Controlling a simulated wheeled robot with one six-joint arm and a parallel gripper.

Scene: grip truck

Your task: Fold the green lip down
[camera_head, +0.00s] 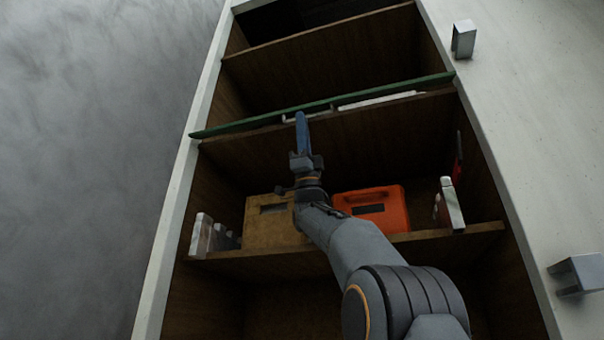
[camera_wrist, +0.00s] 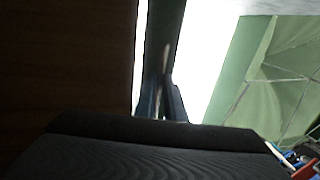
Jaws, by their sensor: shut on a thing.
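The green lip (camera_head: 240,125) is a long thin bar across the front of an upper shelf in the head view. It runs the whole width of the opening, near the shelf's front edge. My gripper (camera_head: 301,117) reaches up to it from below, left of its middle, with blue fingers shut on it. In the wrist view the lip is a dark green band (camera_wrist: 166,25) that runs down to my gripper's fingertips (camera_wrist: 163,82). The fingers hide the spot where they hold it.
White flat items (camera_head: 375,101) lie behind the lip. On the shelf (camera_head: 275,254) below stand a tan case (camera_head: 270,222), an orange case (camera_head: 372,210) and white items (camera_head: 449,203) at the right. Side walls bound the opening. Metal brackets (camera_head: 463,40) stick out at the right.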

